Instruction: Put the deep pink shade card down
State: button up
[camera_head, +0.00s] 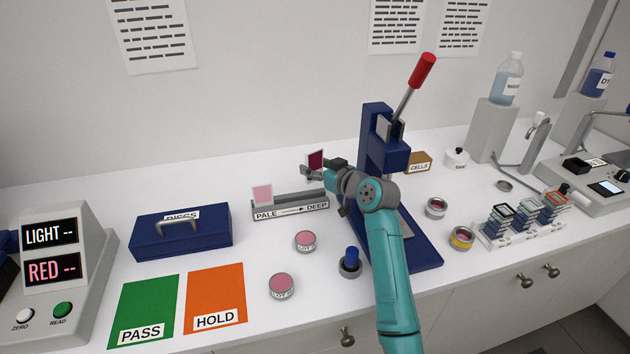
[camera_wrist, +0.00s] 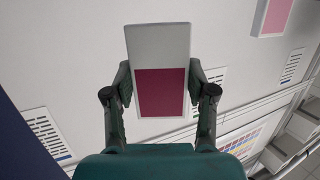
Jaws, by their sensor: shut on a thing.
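My gripper (camera_head: 310,171) is shut on the deep pink shade card (camera_head: 316,160) and holds it upright above the right part of the grey card rack (camera_head: 290,199). In the wrist view the card (camera_wrist: 160,92) sits between both fingers, with a pale grey half above and a deep pink half below. The rack has a label reading PALE to DEEP. A pale pink card (camera_head: 262,195) stands at its left end. I cannot tell whether the held card touches the rack.
A blue press (camera_head: 375,140) with a red-tipped lever stands just right of my gripper. Pink jars (camera_head: 305,241) and a blue-topped item (camera_head: 351,258) are in front of the rack. A blue box (camera_head: 180,238) is to the left. Green PASS (camera_head: 150,300) and orange HOLD (camera_head: 215,290) mats lie at front left.

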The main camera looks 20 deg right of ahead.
jog(key=shift+f, duration=2)
jog(key=shift+f, duration=0.6)
jog(key=o, duration=1)
jog(key=shift+r, duration=0.15)
